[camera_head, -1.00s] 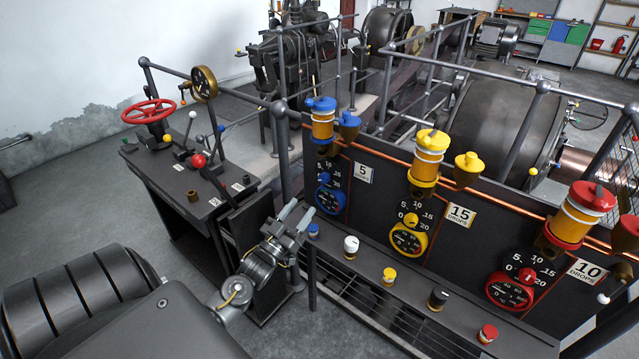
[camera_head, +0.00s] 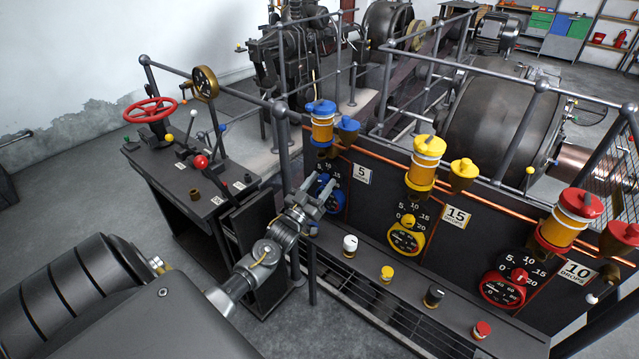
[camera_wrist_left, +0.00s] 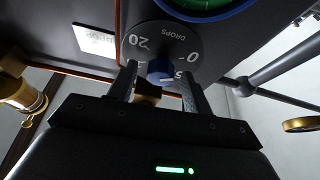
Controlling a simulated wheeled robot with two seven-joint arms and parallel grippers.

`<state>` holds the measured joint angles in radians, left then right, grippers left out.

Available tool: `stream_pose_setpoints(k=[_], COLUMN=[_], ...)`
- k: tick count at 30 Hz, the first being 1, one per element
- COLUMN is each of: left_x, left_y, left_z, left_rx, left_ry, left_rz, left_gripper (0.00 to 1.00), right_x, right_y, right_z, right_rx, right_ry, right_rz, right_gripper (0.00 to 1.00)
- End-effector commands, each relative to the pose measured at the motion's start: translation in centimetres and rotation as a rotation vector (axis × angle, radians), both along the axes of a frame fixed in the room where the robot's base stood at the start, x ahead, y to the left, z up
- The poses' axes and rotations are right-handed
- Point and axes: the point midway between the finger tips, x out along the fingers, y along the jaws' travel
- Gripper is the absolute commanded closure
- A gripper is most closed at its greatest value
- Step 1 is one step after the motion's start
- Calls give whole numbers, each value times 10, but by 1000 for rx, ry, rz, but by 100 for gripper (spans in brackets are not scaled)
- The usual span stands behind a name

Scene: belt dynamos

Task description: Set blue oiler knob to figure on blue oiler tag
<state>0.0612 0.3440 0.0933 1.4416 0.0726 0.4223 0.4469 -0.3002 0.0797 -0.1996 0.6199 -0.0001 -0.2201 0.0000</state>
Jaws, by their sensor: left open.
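The blue oiler knob (camera_wrist_left: 160,70) shows in the left wrist view, on a dark round dial (camera_wrist_left: 180,45) marked DROPS with figures such as 20, 0 and 5. Which figure it points to I cannot tell. The blue oiler tag (camera_head: 362,173) reads 5 and sits right of the dial; in the wrist view the tag (camera_wrist_left: 95,42) is upside down. My left gripper (camera_head: 322,190) is open, with one finger on each side of the knob; contact is not clear. In the head view it hides most of the knob. My right gripper is not in view.
A yellow oiler (camera_head: 426,165) with a 15 tag and a red oiler (camera_head: 567,222) with a 10 tag are farther right. Several small knobs stand on the ledge below. A control desk (camera_head: 200,195) with a red handwheel (camera_head: 149,110) is at left. A copper pipe and railings run above the panel.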

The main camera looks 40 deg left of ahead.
Motion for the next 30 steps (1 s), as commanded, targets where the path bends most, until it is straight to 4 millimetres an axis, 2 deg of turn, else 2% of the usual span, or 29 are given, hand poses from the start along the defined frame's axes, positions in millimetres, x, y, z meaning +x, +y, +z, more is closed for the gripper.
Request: stream_pose_setpoints(k=[1, 11, 20, 30], left_x=[0, 0, -1, -1], left_y=[0, 0, 1, 2], left_z=[0, 0, -1, -3], left_rx=[0, 0, 35, 259], left_ry=[0, 0, 1, 6], left_rz=[0, 1, 1, 0], left_gripper=[50, 93, 94, 94], right_x=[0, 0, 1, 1], right_y=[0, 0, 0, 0], right_z=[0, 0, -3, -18], right_rx=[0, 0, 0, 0], right_ry=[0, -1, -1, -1], right_rz=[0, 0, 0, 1], right_gripper=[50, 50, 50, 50])
